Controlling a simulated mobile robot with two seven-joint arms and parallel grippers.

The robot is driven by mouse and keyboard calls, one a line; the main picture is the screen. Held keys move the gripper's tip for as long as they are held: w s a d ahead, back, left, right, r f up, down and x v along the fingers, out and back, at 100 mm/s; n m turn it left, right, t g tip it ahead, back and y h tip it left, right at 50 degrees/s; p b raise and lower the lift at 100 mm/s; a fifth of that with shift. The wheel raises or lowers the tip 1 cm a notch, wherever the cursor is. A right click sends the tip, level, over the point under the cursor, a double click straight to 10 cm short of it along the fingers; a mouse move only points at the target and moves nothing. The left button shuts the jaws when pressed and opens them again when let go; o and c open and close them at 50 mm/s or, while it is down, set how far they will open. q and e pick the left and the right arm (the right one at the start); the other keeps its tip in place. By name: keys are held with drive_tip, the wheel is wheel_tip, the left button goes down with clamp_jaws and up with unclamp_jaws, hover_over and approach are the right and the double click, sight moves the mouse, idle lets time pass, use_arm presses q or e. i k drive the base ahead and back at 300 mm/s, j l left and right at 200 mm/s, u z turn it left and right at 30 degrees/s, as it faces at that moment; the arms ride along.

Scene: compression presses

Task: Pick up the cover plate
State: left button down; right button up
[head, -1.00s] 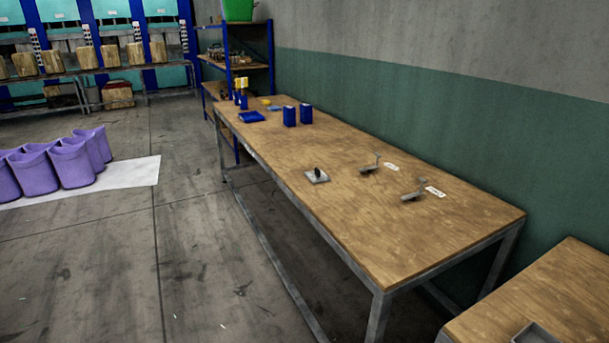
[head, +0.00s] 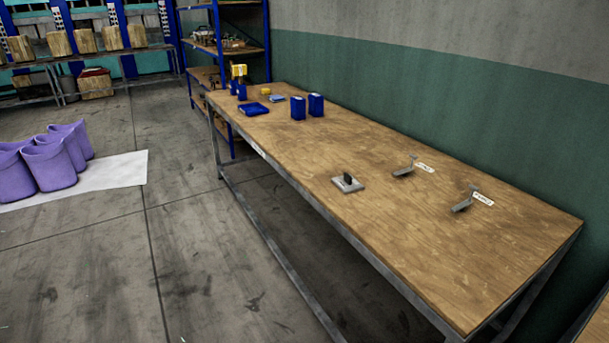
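A small flat grey plate with a dark upright handle, which looks like the cover plate (head: 348,184), lies on the wooden table (head: 420,260) near its front edge. Two grey metal pieces lie to its right, a nearer-left one (head: 404,171) and a further-right one (head: 464,204), each beside a white label. Neither of my grippers shows in the head view, and nothing touches the plate.
Blue containers (head: 298,108) and a blue flat item (head: 254,109) stand at the table's far end. Purple bins (head: 50,165) are on a white sheet at left. Blue shelving (head: 228,50) stands behind. The floor before the table is clear.

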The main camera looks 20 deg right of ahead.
sight(348, 184)
drive_tip(key=i+j+u, duration=0.1)
drive_tip(key=i+u, duration=0.2)
drive_tip(key=i, duration=0.95)
drive_tip(key=i+j+z, duration=0.1)
drive_tip(key=i+z, duration=0.25)
drive_tip(key=i, duration=0.2)
drive_tip(key=i+j+z, duration=0.3)
drive_tip(key=i, duration=0.25)
drive_tip(key=i+z, duration=0.2)
drive_tip(key=z, duration=0.2)
drive_tip(key=i+j+z, duration=0.15)
drive_tip(key=z, duration=0.2)
drive_tip(key=i+j+z, duration=0.2)
drive_tip(key=z, duration=0.2)
